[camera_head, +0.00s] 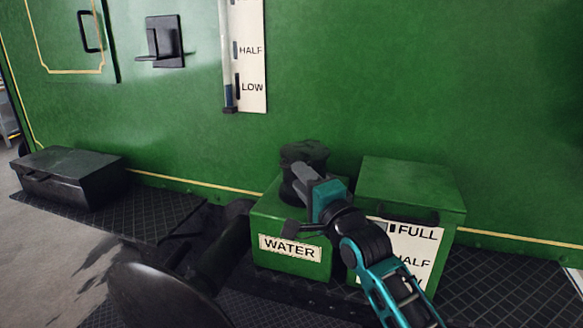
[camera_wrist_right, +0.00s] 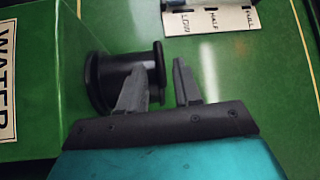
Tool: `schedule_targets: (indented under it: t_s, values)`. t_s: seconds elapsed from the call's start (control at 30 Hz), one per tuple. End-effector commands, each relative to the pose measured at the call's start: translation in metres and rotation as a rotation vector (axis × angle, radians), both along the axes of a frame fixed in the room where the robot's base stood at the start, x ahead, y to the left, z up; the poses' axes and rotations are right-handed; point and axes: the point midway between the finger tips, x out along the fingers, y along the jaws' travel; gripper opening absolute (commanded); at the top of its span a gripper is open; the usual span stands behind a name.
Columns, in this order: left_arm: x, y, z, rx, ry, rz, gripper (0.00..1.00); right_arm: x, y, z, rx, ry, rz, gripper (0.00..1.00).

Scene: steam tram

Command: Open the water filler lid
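The black water filler (camera_head: 304,160) stands on top of the green box with the WATER label (camera_head: 290,248). Its wide top rim, apparently the lid, looks closed in the head view. In the right wrist view the filler (camera_wrist_right: 108,82) lies sideways, its flanged top (camera_wrist_right: 159,62) facing right. My right gripper (camera_head: 297,180) is at the near side of the filler. In the right wrist view its two fingers (camera_wrist_right: 160,85) are apart, with the flange edge showing between them. I cannot tell whether they touch it. One finger hides part of the filler. My left gripper is not in view.
A green box with a FULL/HALF gauge plate (camera_head: 408,240) stands close on the right. The green wall (camera_head: 400,80) rises behind, with a level gauge (camera_head: 252,60). A dark round disc on a thick stem (camera_head: 150,295) is at lower left. A black box (camera_head: 70,180) is further left.

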Motion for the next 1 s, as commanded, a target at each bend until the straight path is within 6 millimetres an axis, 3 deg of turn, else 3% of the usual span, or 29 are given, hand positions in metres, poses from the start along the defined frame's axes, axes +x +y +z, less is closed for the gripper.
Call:
schedule_targets:
  t_s: [0.33,0.77,1.0]
  values:
    - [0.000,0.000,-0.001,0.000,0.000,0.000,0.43,0.038,0.019,0.005,-0.002,-0.001,-0.001,0.33]
    - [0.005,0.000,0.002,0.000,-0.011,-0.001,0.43,0.045,0.023,0.006,0.000,-0.001,-0.001,0.33]
    - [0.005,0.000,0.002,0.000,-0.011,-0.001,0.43,0.045,0.023,0.006,0.000,-0.001,-0.001,0.13]
